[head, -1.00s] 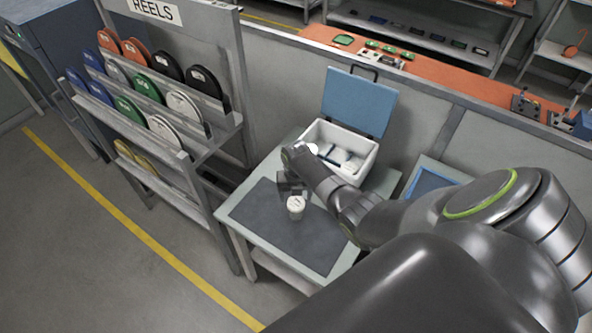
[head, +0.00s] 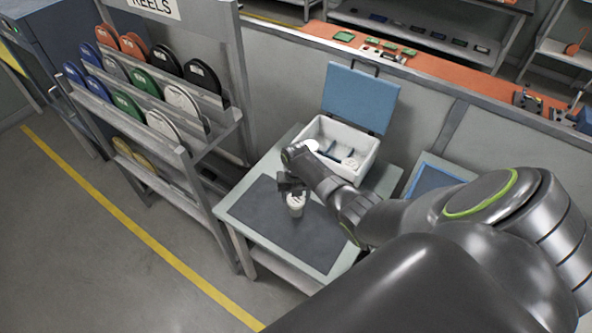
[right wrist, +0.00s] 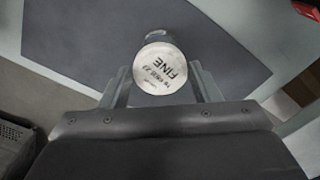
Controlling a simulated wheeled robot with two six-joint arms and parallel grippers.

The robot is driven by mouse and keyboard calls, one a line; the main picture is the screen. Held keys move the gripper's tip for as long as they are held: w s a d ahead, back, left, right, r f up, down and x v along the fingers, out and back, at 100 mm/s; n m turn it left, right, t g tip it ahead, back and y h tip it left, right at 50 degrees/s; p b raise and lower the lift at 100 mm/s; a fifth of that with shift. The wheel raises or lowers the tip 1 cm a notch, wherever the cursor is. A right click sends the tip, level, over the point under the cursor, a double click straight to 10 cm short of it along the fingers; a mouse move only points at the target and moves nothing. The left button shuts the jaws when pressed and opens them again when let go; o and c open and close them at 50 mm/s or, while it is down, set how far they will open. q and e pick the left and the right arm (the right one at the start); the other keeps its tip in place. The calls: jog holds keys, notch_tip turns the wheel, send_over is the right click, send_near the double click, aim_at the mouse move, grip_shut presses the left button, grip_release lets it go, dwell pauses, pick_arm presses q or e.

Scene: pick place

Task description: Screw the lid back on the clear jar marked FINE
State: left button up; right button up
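The jar marked FINE (head: 296,208) stands upright on the dark mat. In the right wrist view its round white top (right wrist: 161,72) faces me, with FINE and smaller print on it. Whether this top is screwed tight cannot be told. My right gripper (head: 291,188) is directly above the jar and hides part of its top in the head view. In the right wrist view the two fingers of this gripper (right wrist: 160,80) stand on either side of the top, with a small gap on each side, so it looks open. My left gripper is not in view.
A white bin (head: 368,166) with an open blue lid (head: 361,98) stands behind my right forearm; it holds dividers and white round items. The dark mat (head: 310,246) is clear around the jar. A reel rack (head: 190,150) borders the table (head: 232,226) at left.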

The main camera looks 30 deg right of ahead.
jog(key=shift+c, duration=0.5)
jog(key=shift+m, duration=0.8)
jog(key=shift+m+p, duration=0.45)
jog(key=shift+m, duration=0.75)
jog(key=shift+m, duration=0.8)
jog(key=shift+f+m+p, duration=0.1)
jog(key=shift+m+p, duration=0.3)
jog(key=shift+m, duration=0.8)
